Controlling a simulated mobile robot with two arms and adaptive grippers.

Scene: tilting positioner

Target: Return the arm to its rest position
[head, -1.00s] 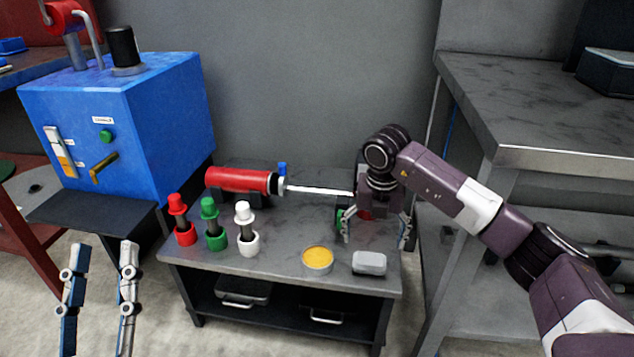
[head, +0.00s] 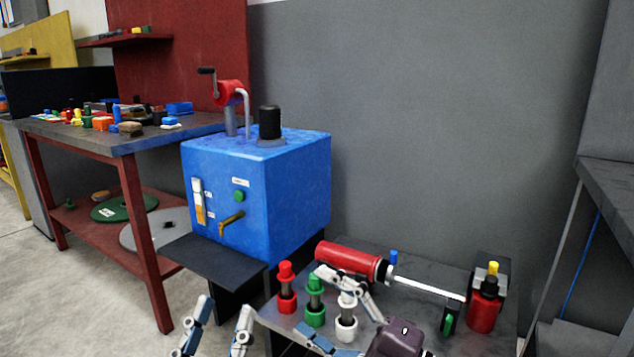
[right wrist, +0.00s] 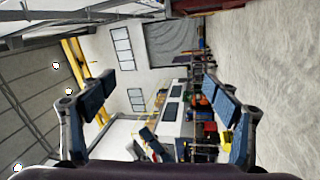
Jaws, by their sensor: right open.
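My right arm comes in at the bottom of the head view. Its gripper (head: 314,302) is open, with its fingers spread in front of the red, green and white capped posts on the small dark bench; I cannot tell whether it touches any. In the right wrist view, the spread fingers (right wrist: 158,84) have nothing between them, and the room shows sideways beyond. My left gripper (head: 221,312) is open and empty at the bottom edge, left of the bench. The red post (head: 287,290), green post (head: 315,315) and white post (head: 346,328) stand upright.
A red cylinder with a rod (head: 345,261) lies along the bench's back. A red canister with a yellow top (head: 482,303) stands at its right end. The blue box (head: 255,190) is behind left. A red table (head: 125,140) stands farther left. Open floor lies front left.

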